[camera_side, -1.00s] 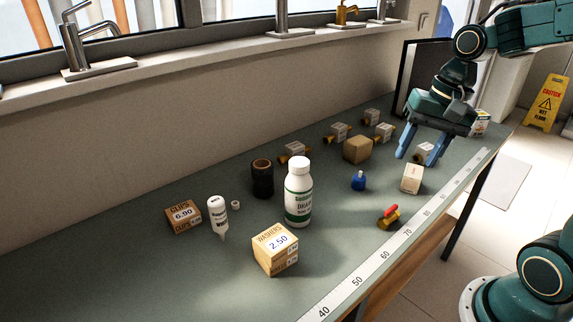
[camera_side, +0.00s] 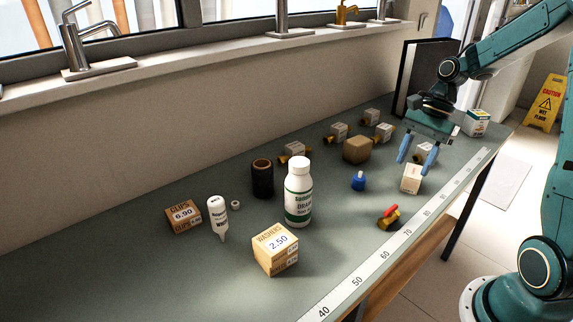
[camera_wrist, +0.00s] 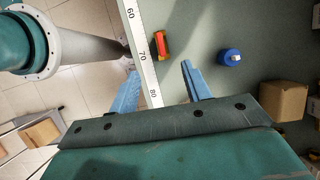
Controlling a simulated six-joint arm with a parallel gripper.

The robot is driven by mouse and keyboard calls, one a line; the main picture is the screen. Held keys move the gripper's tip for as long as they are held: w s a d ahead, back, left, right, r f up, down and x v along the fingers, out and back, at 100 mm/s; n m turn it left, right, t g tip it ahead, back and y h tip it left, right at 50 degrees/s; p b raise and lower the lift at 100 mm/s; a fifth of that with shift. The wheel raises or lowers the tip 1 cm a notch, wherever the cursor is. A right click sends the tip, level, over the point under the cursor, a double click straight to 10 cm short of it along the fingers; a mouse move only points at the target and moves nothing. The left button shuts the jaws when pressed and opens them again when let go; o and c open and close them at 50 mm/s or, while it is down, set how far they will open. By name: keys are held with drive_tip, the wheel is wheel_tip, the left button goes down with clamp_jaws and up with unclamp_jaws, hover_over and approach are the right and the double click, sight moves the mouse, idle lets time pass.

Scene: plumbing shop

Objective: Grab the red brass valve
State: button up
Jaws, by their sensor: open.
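The red brass valve (camera_side: 388,217), a small brass body with a red handle, lies on the bench beside the white measuring strip in the side view. In the wrist view the valve (camera_wrist: 161,45) shows beyond my fingertips, close to the strip. My gripper (camera_side: 415,163) is open and empty, with blue fingers pointing down above the far right part of the bench, apart from the valve. In the wrist view my gripper (camera_wrist: 159,70) has its two fingers spread wide, with only bench and strip between them.
A brown block (camera_side: 357,150), a white bottle (camera_side: 298,193) and a washers box (camera_side: 275,249) stand farther left. Bare bench surrounds the red valve. The measuring strip (camera_side: 371,265) follows the front edge.

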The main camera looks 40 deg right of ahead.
approach(392, 208)
drive_tip(key=shift+x, duration=2.6)
drive_tip(key=shift+a, duration=0.2)
drive_tip(key=shift+x, duration=2.5)
drive_tip(key=shift+d, duration=0.15)
clamp_jaws()
wheel_tip(392, 208, up, 20)
